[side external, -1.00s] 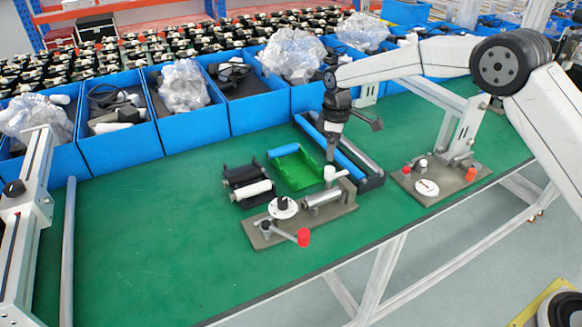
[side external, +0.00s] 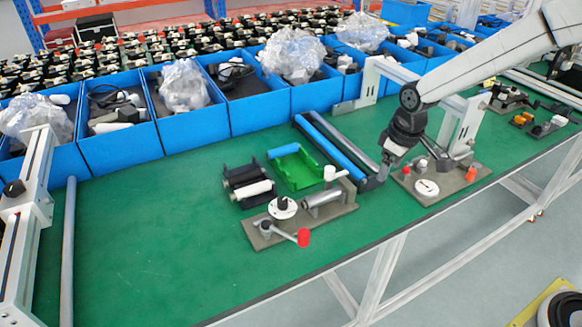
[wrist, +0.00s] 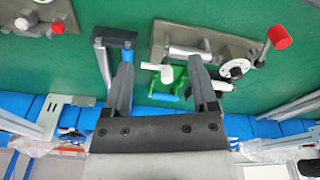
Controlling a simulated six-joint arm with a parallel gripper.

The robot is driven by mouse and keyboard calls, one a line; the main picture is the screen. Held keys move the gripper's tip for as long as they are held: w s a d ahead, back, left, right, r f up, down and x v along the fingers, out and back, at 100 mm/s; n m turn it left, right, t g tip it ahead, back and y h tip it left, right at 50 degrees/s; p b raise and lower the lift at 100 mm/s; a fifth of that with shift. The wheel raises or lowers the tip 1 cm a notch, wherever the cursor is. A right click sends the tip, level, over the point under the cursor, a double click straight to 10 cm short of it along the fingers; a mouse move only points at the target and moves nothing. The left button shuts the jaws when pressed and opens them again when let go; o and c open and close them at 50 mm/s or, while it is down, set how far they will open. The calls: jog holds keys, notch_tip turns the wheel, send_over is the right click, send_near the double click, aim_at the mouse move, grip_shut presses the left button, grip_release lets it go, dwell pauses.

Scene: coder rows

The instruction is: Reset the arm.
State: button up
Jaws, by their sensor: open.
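My gripper (side external: 386,164) hangs over the green work table (side external: 150,235), near the front end of the rack with the blue and grey bars and left of the right fixture plate (side external: 445,184). In the wrist view my gripper (wrist: 161,64) has its two fingers wide apart with nothing held between them. Beyond the fingers there, the front fixture plate with the red-knobbed lever (wrist: 175,38) and the green tray (wrist: 172,82) show, partly covered by the fingers. I cannot tell the exact height of the fingertips above the table.
The blue bar (side external: 336,148) lies beside the green tray (side external: 300,172) and black holders (side external: 245,178). A row of blue bins (side external: 190,128) lines the back. A white frame (side external: 452,120) stands close to my arm. The left front table is clear.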

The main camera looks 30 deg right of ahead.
jog(key=s+d+f+m+t, duration=0.1)
jog(key=s+m, duration=0.2)
jog(key=s, duration=1.1)
jog(key=shift+s+d+f+m, duration=0.15)
jog(key=shift+d+m, duration=0.15)
jog(key=shift+d, duration=0.1)
